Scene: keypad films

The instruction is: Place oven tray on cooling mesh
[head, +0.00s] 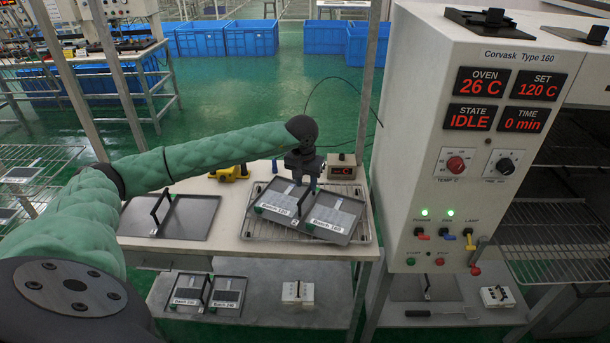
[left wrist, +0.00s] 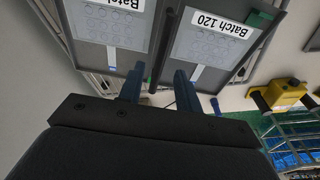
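The oven tray (head: 349,204) is a dark flat tray with a dark upright handle across its middle and two white batch labels. It lies over the wire cooling mesh (head: 366,238) on the table, turned at an angle to it. Mesh wires show past its edges. My left gripper (head: 304,186) is over the tray's handle. In the left wrist view, its two blue fingers (left wrist: 158,86) stand apart, with the handle (left wrist: 165,42) running between them and gaps on both sides. Whether the tray's underside rests fully on the mesh is hidden. My right gripper is not in view.
Another dark tray (head: 198,214) with a handle lies left on the table (head: 145,245). A yellow object (head: 229,173) and a small display box (head: 341,166) are at the back. The oven cabinet (head: 432,130) stands right. The lower shelf (head: 262,290) holds small trays and a white block.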

